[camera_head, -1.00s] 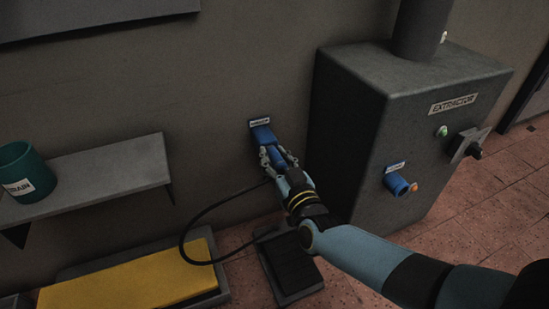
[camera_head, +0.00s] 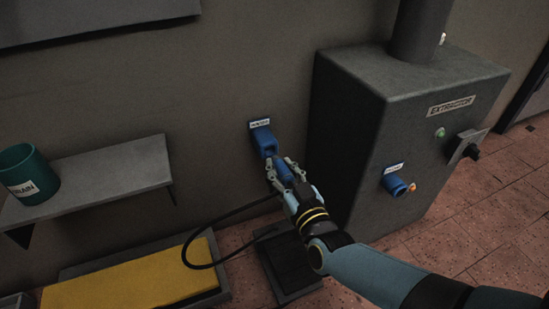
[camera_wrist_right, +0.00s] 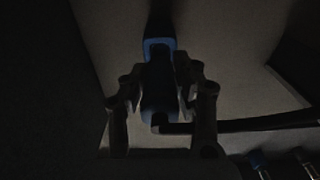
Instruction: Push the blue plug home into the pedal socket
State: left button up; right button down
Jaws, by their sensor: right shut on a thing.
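My right gripper (camera_head: 281,174) is shut on the blue plug (camera_head: 284,171), in front of the wall. The blue socket (camera_head: 263,139) on the wall is just above and left of the plug, under a small white label too small to read surely. In the right wrist view the socket (camera_wrist_right: 160,44) shows as a blue frame with a dark middle. The plug (camera_wrist_right: 158,116) lies in line below it, between the fingers (camera_wrist_right: 160,97). Whether the plug's tip is inside the socket's mouth is too dark to tell. My left gripper is not in view.
A black cable (camera_head: 186,250) loops from the plug toward the dark pedal (camera_head: 290,268) on the floor. The grey extractor box (camera_head: 365,150) stands close on the right, with another blue socket (camera_head: 394,185). A shelf (camera_head: 110,175) and yellow mat (camera_head: 130,282) are left.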

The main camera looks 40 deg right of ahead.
jog(key=shift+v, duration=1.1)
jog(key=shift+s, duration=0.15)
